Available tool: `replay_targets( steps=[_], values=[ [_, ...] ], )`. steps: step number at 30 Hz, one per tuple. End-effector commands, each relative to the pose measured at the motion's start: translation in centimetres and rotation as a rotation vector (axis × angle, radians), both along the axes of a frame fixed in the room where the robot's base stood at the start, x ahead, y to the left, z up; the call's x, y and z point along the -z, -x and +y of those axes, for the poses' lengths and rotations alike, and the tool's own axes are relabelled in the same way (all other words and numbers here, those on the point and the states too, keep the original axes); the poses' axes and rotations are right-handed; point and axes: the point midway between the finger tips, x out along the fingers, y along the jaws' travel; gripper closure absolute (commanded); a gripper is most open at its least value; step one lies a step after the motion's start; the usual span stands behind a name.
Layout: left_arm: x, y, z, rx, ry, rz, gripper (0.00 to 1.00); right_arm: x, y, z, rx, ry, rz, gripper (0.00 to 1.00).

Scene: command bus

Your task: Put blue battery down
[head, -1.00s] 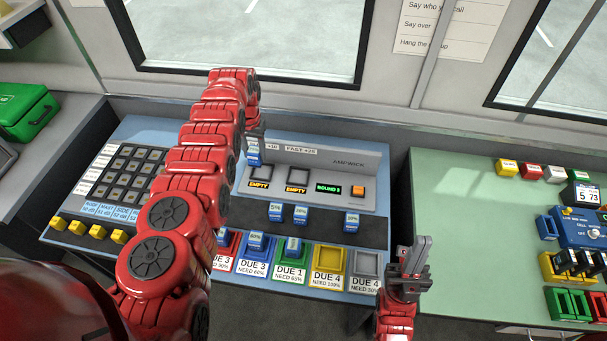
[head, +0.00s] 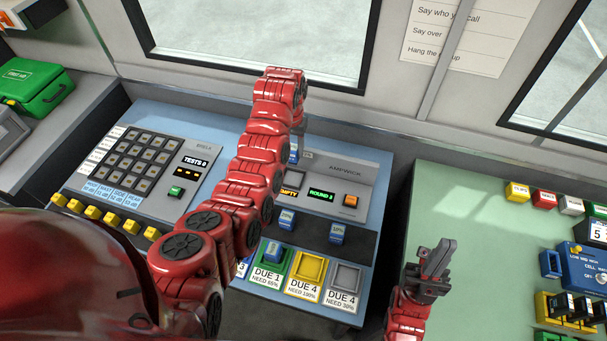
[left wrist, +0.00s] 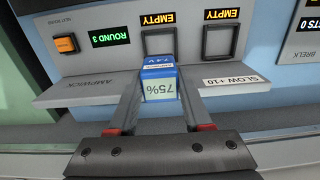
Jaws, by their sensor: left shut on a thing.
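My left gripper (left wrist: 160,98) is shut on a blue battery (left wrist: 159,72) marked 75%. It holds it at the AMPWICK charger, just in front of a slot (left wrist: 159,42) marked EMPTY. A second slot (left wrist: 221,41), also marked EMPTY, is beside it. In the head view my left arm partly hides the charger; the held battery (head: 294,153) shows below the left gripper (head: 297,136). I cannot tell whether the battery touches the charger. My right gripper (head: 438,260) is at the lower right, away from the charger and empty; its opening is unclear.
Blue batteries (head: 286,219) (head: 337,234) stand on the dark strip below the charger. Another battery (head: 273,251) is in the green DUE 1 tray (head: 264,265). The yellow tray (head: 306,270) and grey tray (head: 345,276) look empty. A green table (head: 470,215) is at right.

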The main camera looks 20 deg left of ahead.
Motion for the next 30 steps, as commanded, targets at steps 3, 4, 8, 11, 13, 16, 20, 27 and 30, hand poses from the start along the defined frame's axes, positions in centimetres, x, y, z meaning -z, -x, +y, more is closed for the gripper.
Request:
replay_targets(
  steps=[3,4,8,11,13,16,20,27,30],
  values=[
    [1.2,0.3,0.0,-0.003,-0.001,0.003,1.0,1.1,0.0,0.0,0.0,0.0,0.0,1.0],
    [1.7,0.3,0.0,-0.003,-0.001,0.004,1.0,1.5,0.0,0.0,0.0,0.0,0.0,1.0],
    [3.8,0.4,0.0,-0.003,-0.002,0.006,1.0,2.7,0.0,0.0,0.0,0.0,0.001,1.0],
    [5.5,0.5,0.0,-0.002,0.0,0.009,1.0,2.4,0.0,0.0,0.0,0.0,0.0,1.0],
    [6.0,0.4,0.0,-0.002,0.0,0.008,1.0,1.8,0.0,0.0,0.0,0.0,0.0,1.0],
    [6.8,0.4,0.0,-0.002,0.0,0.007,1.0,1.5,0.0,0.0,0.0,0.0,0.0,1.0],
    [8.2,0.4,0.0,-0.002,-0.001,0.01,1.0,0.8,0.0,0.0,0.0,0.0,0.0,1.0],
    [10.0,0.3,0.0,-0.002,-0.001,0.003,1.0,0.4,0.0,0.0,0.0,0.0,0.0,1.0],
    [10.0,0.3,0.0,-0.002,-0.001,0.002,1.0,0.4,0.0,0.0,0.0,0.0,0.0,1.0]
  ],
)
